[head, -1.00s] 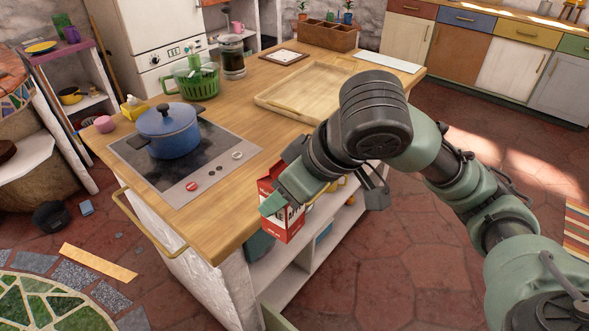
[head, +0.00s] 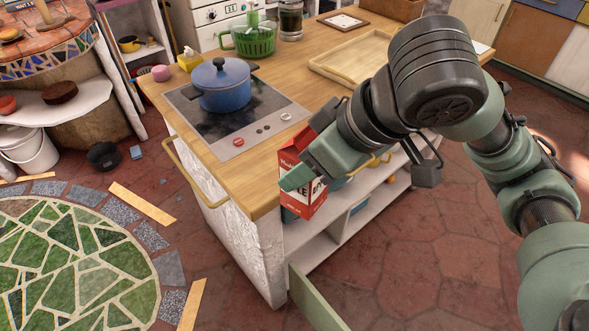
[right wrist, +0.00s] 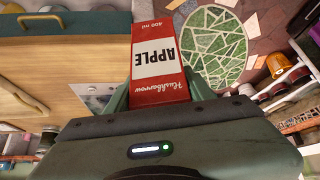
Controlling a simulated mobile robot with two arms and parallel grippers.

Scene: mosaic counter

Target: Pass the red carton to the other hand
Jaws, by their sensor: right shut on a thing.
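The red carton (head: 291,159), with a white label, is held in my right gripper (head: 292,178) in front of the counter's near right edge, clear of the counter top. In the right wrist view the carton (right wrist: 158,78) sits between the fingers of my right gripper (right wrist: 158,92), its label reading "APPLE". The fingers are shut on its sides. Part of the carton is hidden behind the gripper in the head view. My left gripper is not in either view.
A wooden counter (head: 258,178) holds a blue pot (head: 222,88) on a hob, a green basket (head: 252,40) and a wooden tray (head: 322,66). A gold rail (head: 190,180) juts from its side. An open green door (head: 318,300) stands low at the front. The tiled floor at right is clear.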

